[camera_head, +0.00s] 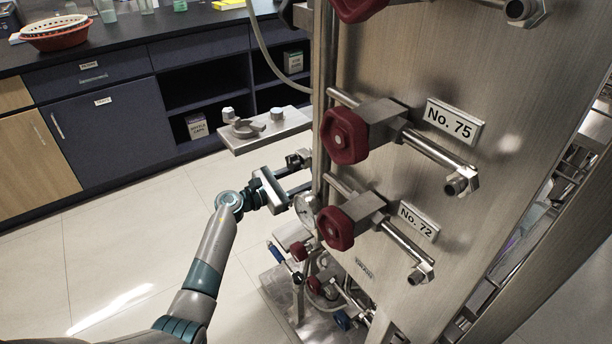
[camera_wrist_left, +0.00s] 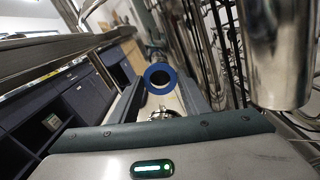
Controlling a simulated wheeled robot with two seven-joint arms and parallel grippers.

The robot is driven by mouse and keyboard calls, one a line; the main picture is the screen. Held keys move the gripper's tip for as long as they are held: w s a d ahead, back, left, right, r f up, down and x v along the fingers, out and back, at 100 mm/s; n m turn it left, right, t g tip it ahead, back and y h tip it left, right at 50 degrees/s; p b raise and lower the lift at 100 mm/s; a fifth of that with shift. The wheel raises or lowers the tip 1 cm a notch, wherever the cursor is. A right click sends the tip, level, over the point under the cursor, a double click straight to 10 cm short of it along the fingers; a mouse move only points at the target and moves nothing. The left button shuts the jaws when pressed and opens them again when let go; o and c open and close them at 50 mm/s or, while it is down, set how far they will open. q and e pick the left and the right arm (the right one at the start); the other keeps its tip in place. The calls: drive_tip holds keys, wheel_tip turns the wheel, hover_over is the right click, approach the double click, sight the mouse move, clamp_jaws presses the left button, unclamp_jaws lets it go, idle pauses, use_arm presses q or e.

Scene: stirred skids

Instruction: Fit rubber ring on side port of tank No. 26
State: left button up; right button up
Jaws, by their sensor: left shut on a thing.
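My left gripper (camera_head: 300,190) reaches from the left toward the skid's vertical pipe, just left of the panel labelled No. 72. In the left wrist view, a blue ring (camera_wrist_left: 160,66) sits between the far ends of the two fingers (camera_wrist_left: 160,88), which are shut on it. The ring's open hole faces the camera. A shiny metal fitting (camera_wrist_left: 163,115) shows below the ring between the fingers; I cannot tell whether it is a port. No label reading No. 26 is legible, and the ring cannot be made out in the head view. My right gripper is not in view.
Red-knobbed valves (camera_head: 344,135) and pipes project from the steel panel (camera_head: 480,230) beside my left arm. A metal shelf (camera_head: 262,132) with small steel parts is just above the gripper. A large steel cylinder (camera_wrist_left: 277,50) stands right in the wrist view. Floor at left is clear.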

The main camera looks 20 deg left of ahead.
use_arm(q)
drive_tip(key=shift+b+x, duration=0.5)
drive_tip(key=shift+x, duration=0.3)
idle(1.4)
idle(0.4)
drive_tip(key=o, duration=0.9)
drive_tip(key=shift+o, duration=0.5)
drive_tip(key=shift+o, duration=1.1)
drive_tip(key=shift+a, duration=0.1)
drive_tip(key=v, duration=0.8)
